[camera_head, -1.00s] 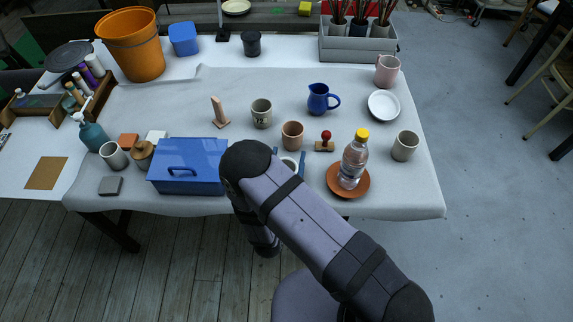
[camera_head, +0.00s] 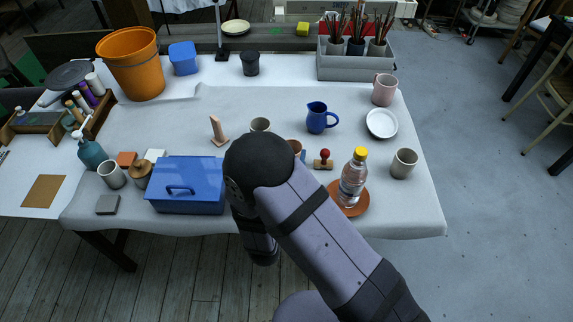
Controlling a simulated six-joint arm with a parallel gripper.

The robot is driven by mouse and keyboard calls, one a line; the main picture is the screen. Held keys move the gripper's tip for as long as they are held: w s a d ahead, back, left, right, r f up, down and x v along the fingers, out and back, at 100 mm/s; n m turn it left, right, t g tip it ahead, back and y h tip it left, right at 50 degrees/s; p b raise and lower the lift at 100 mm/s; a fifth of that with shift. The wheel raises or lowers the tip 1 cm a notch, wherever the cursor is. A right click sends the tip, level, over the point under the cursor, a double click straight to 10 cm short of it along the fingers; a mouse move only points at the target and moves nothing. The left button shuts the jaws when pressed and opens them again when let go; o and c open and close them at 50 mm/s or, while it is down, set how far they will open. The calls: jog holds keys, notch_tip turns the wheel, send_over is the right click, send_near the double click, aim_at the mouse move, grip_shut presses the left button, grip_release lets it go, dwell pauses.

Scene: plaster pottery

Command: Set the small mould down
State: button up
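My arm reaches over the front middle of the table, and its dark rounded joint blocks the view of most of my gripper. A small blue sliver (camera_head: 303,155) beside the joint may be part of the gripper, but its fingers do not show. I cannot make out the small mould; anything at the gripper is hidden behind the arm. A terracotta cup (camera_head: 297,146) shows only its edge past the joint. A grey cup (camera_head: 260,125) stands behind the joint, partly covered.
A blue lidded box (camera_head: 188,190) stands just left of my arm. A stamp with a red knob (camera_head: 324,160) and a bottle (camera_head: 353,180) on a terracotta saucer (camera_head: 352,210) stand right. A blue jug (camera_head: 318,118) is behind. Cloth (camera_head: 250,97) is clear toward the back.

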jog(key=shift+r, duration=0.7)
